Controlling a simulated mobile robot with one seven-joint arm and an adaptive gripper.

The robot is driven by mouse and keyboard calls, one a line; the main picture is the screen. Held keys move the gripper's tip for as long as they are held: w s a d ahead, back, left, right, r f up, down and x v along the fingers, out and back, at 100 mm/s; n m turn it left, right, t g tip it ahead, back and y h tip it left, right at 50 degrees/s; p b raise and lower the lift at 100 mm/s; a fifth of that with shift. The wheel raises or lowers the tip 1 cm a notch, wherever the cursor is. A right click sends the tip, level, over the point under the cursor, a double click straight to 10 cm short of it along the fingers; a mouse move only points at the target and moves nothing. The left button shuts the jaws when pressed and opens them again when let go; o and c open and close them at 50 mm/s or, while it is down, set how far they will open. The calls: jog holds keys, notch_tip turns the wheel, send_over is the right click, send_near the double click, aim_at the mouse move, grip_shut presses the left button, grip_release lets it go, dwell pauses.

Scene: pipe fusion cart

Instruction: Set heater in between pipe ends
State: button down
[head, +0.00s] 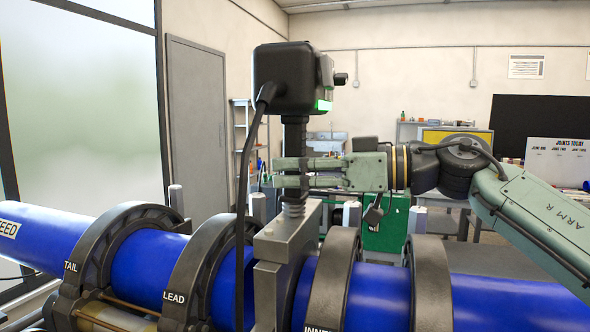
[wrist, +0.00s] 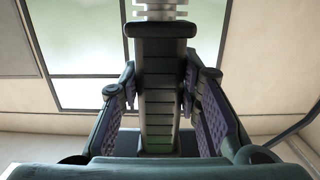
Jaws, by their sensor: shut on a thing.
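The heater (head: 284,78) is a black box with a green light, a ribbed black handle below it and a grey plate (head: 268,295) at the bottom. My gripper (head: 291,173) is shut on the handle, which is upright; the handle also shows between both fingers in the wrist view (wrist: 159,105). The plate hangs at the gap between the left blue pipe (head: 52,240) and the right blue pipe (head: 385,298). Blue shows on both sides of the plate. The pipe end faces and the plate's lower edge are hidden, so I cannot tell whether they touch.
Dark clamp rings hold the pipes: TAIL (head: 100,262) and LEAD (head: 190,280) on the left, INNER (head: 334,285) and another (head: 430,285) on the right. A black cable (head: 243,200) hangs from the heater in front of the left pipe.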

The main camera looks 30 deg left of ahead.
jog(key=shift+r, duration=0.2)
jog(key=c, duration=1.4)
grip_release()
jog(key=shift+s+d, duration=0.1)
jog(key=shift+d, duration=0.1)
jog(key=o, duration=0.3)
jog(key=shift+a, duration=0.1)
jog(key=shift+f, duration=0.55)
jog(key=shift+w+d+r, duration=0.15)
jog(key=shift+w+d, duration=0.05)
jog(key=shift+d, duration=0.05)
jog(key=r+v, duration=0.1)
jog(key=v, duration=1)
jog(key=shift+d, duration=0.3)
jog(key=shift+s+f, duration=0.15)
